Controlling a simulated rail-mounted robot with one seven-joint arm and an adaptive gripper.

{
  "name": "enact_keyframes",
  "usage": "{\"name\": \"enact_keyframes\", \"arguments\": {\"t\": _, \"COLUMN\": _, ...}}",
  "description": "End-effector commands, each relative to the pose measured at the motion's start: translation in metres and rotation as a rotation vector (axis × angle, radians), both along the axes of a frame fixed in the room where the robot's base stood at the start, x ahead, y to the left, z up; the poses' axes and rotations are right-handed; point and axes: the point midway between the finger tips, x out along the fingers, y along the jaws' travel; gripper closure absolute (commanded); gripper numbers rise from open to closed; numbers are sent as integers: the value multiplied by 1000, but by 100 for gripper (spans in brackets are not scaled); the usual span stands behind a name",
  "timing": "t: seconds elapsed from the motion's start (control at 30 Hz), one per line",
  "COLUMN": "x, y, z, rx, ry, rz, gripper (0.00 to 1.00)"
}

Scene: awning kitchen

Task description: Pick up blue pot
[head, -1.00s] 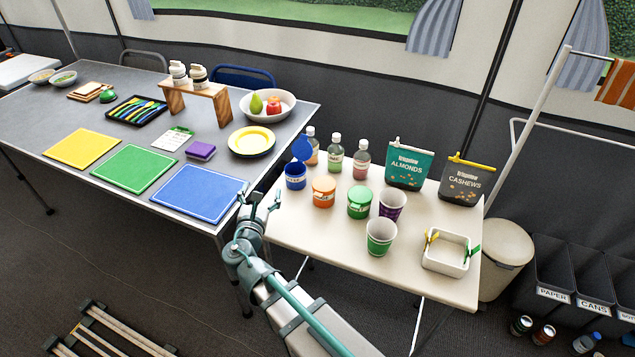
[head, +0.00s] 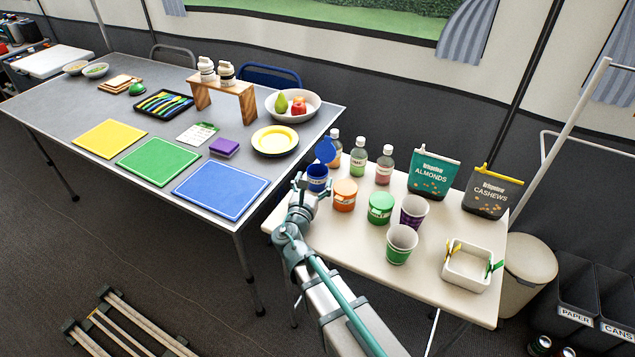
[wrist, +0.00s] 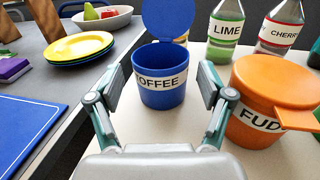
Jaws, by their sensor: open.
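The blue pot (head: 317,177) stands upright on the small cream table at its left end, with its round blue lid raised. My gripper (head: 309,187) is at the pot's near side in the head view. In the wrist view my gripper (wrist: 160,92) is open, one finger to the left and one to the right of the pot in the picture. The pot is not gripped; I cannot tell whether a finger touches it.
An orange pot (wrist: 258,92) labelled "FUD…" stands close by the right finger. A green pot (head: 381,207), cups, bottles (head: 358,160) and nut bags share the small table (head: 345,240). The larger grey table with a blue mat (head: 220,190) lies to the left.

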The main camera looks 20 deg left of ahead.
Motion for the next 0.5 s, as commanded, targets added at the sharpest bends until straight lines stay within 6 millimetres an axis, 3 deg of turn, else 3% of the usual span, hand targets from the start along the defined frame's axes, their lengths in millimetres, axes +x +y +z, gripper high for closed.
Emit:
{"name": "enact_keyframes", "arguments": {"t": 0.03, "x": 11, "y": 1, "z": 1, "rx": 0, "ry": -1, "rz": -3, "gripper": 21}}
{"name": "enact_keyframes", "arguments": {"t": 0.2, "x": 28, "y": 2, "z": 0, "rx": 1, "ry": 0, "rz": -1, "gripper": 21}}
{"name": "enact_keyframes", "arguments": {"t": 0.43, "x": 29, "y": 1, "z": 0, "rx": 1, "ry": 0, "rz": 0, "gripper": 21}}
{"name": "enact_keyframes", "arguments": {"t": 0.5, "x": 28, "y": 1, "z": 0, "rx": 1, "ry": 0, "rz": 0, "gripper": 31}}
